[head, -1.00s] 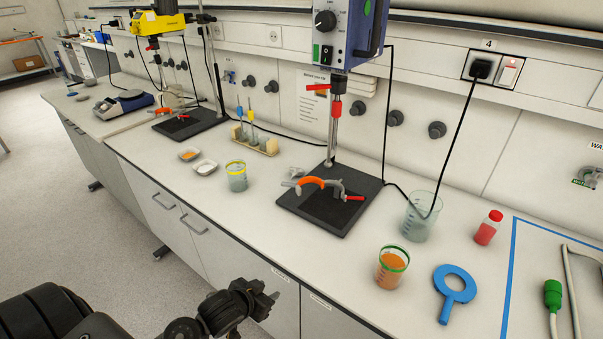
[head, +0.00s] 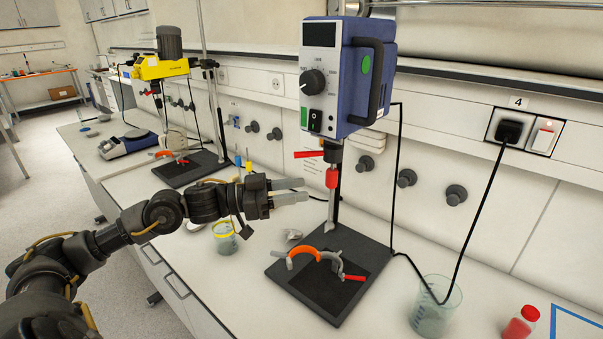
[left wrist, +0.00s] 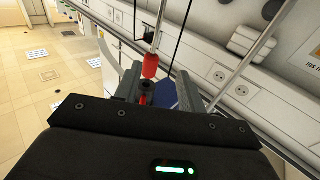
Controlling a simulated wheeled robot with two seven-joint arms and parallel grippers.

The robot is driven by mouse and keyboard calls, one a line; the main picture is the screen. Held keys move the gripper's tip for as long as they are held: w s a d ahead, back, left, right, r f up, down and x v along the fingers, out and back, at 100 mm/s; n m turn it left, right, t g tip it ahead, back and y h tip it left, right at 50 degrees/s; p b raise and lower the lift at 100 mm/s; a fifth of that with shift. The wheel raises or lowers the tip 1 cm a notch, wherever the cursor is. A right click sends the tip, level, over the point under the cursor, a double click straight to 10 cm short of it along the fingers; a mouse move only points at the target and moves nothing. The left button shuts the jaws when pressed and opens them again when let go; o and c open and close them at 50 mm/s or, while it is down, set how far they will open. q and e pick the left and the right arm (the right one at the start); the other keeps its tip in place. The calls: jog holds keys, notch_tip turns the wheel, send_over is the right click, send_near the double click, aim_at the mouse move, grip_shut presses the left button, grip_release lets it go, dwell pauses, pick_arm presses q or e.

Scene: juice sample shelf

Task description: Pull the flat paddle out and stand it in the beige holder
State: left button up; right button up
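A grey shaft (head: 331,208) with a red collar (head: 331,178) hangs under the blue-grey stirrer motor (head: 345,75); its lower end widens slightly, and I take it for the flat paddle. My left gripper (head: 304,190) is open and empty, its fingers pointing right toward the shaft just below the collar, a little short of it. In the left wrist view the red collar (left wrist: 150,66) and shaft (left wrist: 156,32) appear between the spread fingers. The beige holder is hidden behind my left gripper; only blue and yellow rod tops (head: 248,163) show. My right gripper is not in view.
The black stand base (head: 345,305) carries an orange and grey clamp (head: 318,258). A yellow-rimmed beaker (head: 225,238) stands left of it. A clear beaker (head: 435,308) and red bottle (head: 521,325) stand right. A yellow stirrer (head: 160,66) stands further back.

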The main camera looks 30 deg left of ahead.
aim_at(332, 178)
pick_arm(q)
jog(key=shift+m+g+h, duration=0.3)
jog(key=shift+g+h, duration=0.1)
jog(key=shift+g, duration=0.1)
jog(key=w+d+r+p, duration=0.1)
jog(key=d, duration=0.1)
jog(key=w+d+r+p, duration=0.1)
jog(key=d+p, duration=0.1)
jog(key=w+d+r+p, duration=0.1)
jog(key=w+d, duration=0.1)
jog(key=shift+d+r+p, duration=0.1)
jog(key=shift+d+p, duration=0.15)
jog(key=shift+p, duration=0.05)
jog(key=shift+w+d, duration=0.15)
jog(key=shift+d, duration=0.05)
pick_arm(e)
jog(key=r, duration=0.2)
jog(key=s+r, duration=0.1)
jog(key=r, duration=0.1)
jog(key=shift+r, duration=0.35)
pick_arm(q)
jog(key=shift+c, duration=0.3)
grip_shut()
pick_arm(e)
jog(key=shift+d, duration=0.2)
